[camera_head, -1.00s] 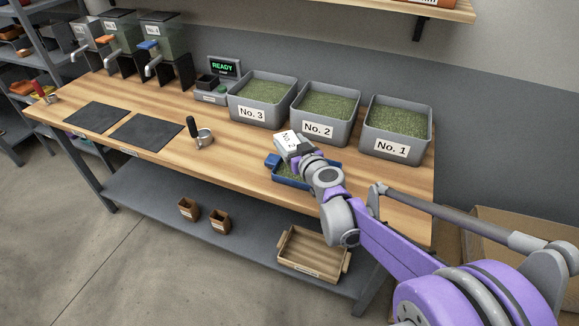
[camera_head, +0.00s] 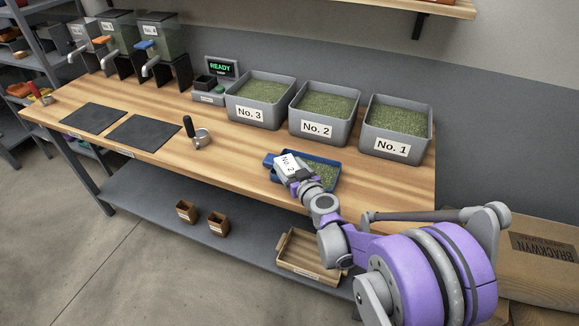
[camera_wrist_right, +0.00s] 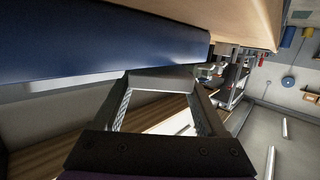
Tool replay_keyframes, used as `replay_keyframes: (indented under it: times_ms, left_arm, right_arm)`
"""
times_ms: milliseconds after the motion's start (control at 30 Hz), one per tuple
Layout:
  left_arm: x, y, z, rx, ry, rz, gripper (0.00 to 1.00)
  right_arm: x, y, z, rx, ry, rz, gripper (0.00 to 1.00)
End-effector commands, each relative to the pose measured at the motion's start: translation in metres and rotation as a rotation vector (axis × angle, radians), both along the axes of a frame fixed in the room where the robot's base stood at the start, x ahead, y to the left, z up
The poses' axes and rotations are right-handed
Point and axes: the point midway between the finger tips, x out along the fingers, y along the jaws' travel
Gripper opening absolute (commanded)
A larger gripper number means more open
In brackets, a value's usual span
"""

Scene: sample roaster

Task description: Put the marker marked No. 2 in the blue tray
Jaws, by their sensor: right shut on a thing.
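The marker marked No. 2 (camera_head: 287,162) is a small pale block with a white label, tilted, at the left part of the blue tray in the head view. My right gripper (camera_head: 297,172) is shut on it; the fingers partly hide it. The blue tray (camera_head: 334,165) lies on the bench, holding green beans. I cannot tell whether the marker touches the tray or beans. In the right wrist view the gripper (camera_wrist_right: 160,85) has a grey piece between its fingertips, close beside a long blue wall of the tray (camera_wrist_right: 100,40). My left gripper is not in view.
Grey bins No. 3 (camera_head: 257,100), No. 2 (camera_head: 318,118) and No. 1 (camera_head: 390,140) stand behind the tray.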

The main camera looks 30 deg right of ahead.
Motion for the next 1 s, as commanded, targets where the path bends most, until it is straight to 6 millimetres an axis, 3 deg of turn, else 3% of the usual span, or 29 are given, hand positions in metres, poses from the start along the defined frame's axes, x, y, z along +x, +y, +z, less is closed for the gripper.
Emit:
replay_keyframes:
  times_ms: [433, 467, 567, 600, 867, 1000]
  left_arm:
    - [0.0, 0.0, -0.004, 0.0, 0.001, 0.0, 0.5]
    - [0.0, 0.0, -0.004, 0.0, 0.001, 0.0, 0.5]
    - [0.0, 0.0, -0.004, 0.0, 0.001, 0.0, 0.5]
    - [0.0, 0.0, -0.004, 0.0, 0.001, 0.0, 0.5]
    - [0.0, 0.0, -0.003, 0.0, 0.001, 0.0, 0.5]
    - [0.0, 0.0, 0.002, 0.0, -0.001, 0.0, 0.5]
  right_arm:
    - [0.0, 0.0, -0.012, 0.001, 0.0, 0.001, 0.2]
    - [0.0, 0.0, -0.012, 0.001, 0.0, 0.001, 0.78]
    - [0.0, 0.0, -0.012, 0.0, 0.0, 0.0, 0.96]
    - [0.0, 0.0, -0.012, 0.0, 0.0, -0.001, 1.0]
    - [0.001, -0.001, -0.009, -0.004, 0.0, -0.002, 1.0]
    - [-0.001, -0.002, 0.005, -0.005, 0.0, -0.002, 1.0]
